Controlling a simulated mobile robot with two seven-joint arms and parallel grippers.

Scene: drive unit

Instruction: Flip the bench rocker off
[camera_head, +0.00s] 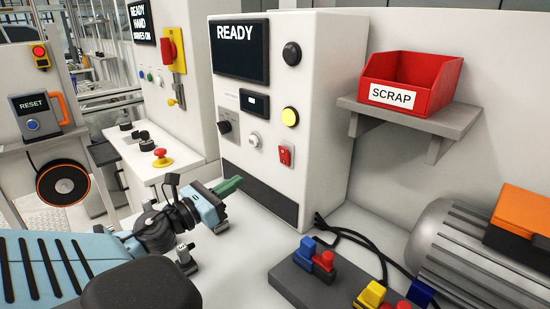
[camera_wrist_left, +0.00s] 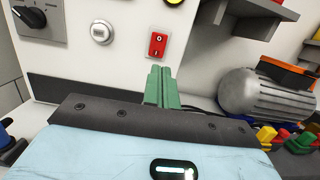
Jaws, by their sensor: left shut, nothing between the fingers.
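The bench rocker (camera_head: 285,154) is a small red switch low on the right of the white cabinet's front. In the left wrist view the rocker (camera_wrist_left: 158,45) shows a white O mark above an I mark; which end is pressed in I cannot tell. My left gripper (camera_head: 230,186) has green fingers, shut with nothing between them. It is in front of the cabinet, left of and lower than the rocker in the head view. In the left wrist view the fingertips (camera_wrist_left: 162,70) appear just below the rocker, apart from it. My right gripper is not in view.
The cabinet also carries a READY screen (camera_head: 240,50), a dark rotary knob (camera_head: 225,127), a white button (camera_head: 254,141) and a lit yellow button (camera_head: 290,117). A red SCRAP bin (camera_head: 437,88) sits on a shelf at right. A motor (camera_head: 445,250) and cables lie on the bench.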

